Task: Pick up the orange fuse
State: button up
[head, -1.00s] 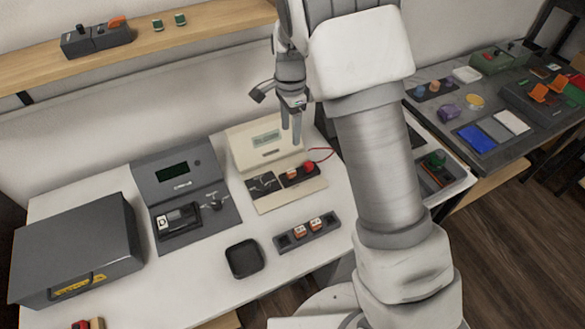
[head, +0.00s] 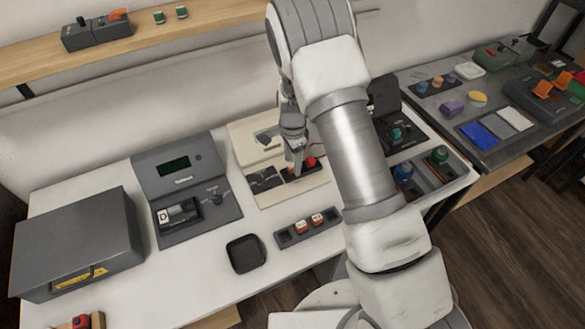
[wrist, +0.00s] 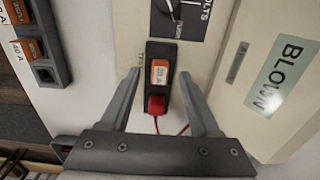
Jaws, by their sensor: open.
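An orange fuse (wrist: 160,73) with a white label sits in a black test slot (wrist: 168,50) in the wrist view. A red part (wrist: 156,104) with a red wire lies at its near end. My gripper (wrist: 159,78) is open, with one finger on each side of the slot and nothing held. Two other orange-and-white fuses (head: 309,224) stand in a dark holder (head: 332,213) in front of the tester.
The tester's display (wrist: 276,77) reads "BLOWN". A black square dish (head: 245,254) lies in front, and a grey meter unit (head: 178,172) and grey case (head: 80,240) stand at left. A tray with blue and green parts (head: 437,155) is at right, near my arm.

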aim_at(292, 165)
jog(key=shift+f, duration=0.6)
grip_shut()
jog(key=shift+r, duration=0.1)
jog(key=shift+r, duration=0.6)
notch_tip(292, 165, up, 3)
jog(key=shift+f, duration=0.1)
jog(key=s+d+r, duration=0.4)
jog(key=d+r, duration=0.3)
jog(key=d, duration=0.3)
jog(key=shift+s+d, duration=0.3)
jog(key=shift+d, duration=0.1)
jog(key=shift+a+f, duration=0.1)
